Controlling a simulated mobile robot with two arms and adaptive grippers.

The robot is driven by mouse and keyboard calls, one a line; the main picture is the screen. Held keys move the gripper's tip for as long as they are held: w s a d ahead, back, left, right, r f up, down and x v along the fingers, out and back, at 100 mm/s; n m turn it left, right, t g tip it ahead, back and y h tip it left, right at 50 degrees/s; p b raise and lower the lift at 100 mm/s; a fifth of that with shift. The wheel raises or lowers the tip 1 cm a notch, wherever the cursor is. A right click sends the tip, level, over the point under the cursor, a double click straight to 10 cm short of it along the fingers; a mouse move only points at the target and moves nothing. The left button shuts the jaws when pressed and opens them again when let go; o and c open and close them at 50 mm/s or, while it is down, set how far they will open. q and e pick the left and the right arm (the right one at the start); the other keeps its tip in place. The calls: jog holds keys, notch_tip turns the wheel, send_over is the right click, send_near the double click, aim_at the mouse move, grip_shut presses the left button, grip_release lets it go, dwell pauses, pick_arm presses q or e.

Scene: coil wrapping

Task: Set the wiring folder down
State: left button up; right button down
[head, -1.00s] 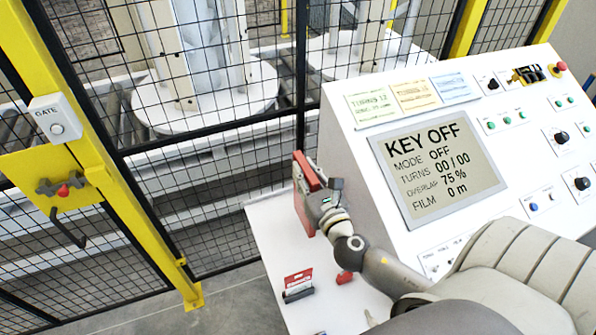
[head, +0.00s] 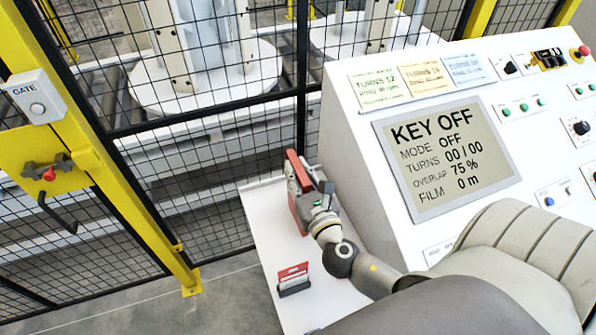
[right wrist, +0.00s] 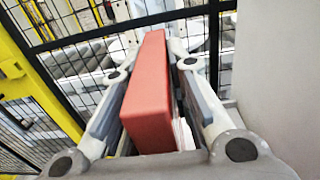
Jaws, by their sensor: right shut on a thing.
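The wiring folder (head: 294,172) is a thick red block-like folder, standing on edge at the far end of the white shelf beside the console. My right gripper (head: 312,190) is shut on it. In the right wrist view the red folder (right wrist: 150,95) sits upright, slightly tilted, between the two fingers of the right gripper (right wrist: 155,58). Whether its lower edge touches the shelf is hidden by the gripper. My left gripper is in neither current view.
The white shelf (head: 258,222) has bare room left of the folder. A small red-and-white card in a dark holder (head: 293,278) stands nearer. The sloped console (head: 350,150) rises right; its screen reads KEY OFF. A mesh fence (head: 215,185) runs behind and left.

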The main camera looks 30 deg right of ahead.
jog(key=c, duration=1.5)
grip_release()
jog(key=shift+d+f, duration=0.1)
jog(key=shift+d, duration=0.05)
jog(key=shift+o, duration=0.7)
jog(key=shift+w, duration=0.1)
jog(key=shift+r, duration=0.2)
jog(key=shift+s+f, duration=0.2)
jog(key=shift+s, duration=0.05)
pick_arm(q)
jog(key=f+b, duration=0.5)
jog(key=shift+s+f, duration=0.2)
jog(key=shift+s, duration=0.1)
pick_arm(e)
jog(key=v, duration=1.1)
jog(key=shift+s+r, duration=0.15)
jog(key=shift+s, duration=0.1)
pick_arm(q)
jog(key=shift+w, duration=0.2)
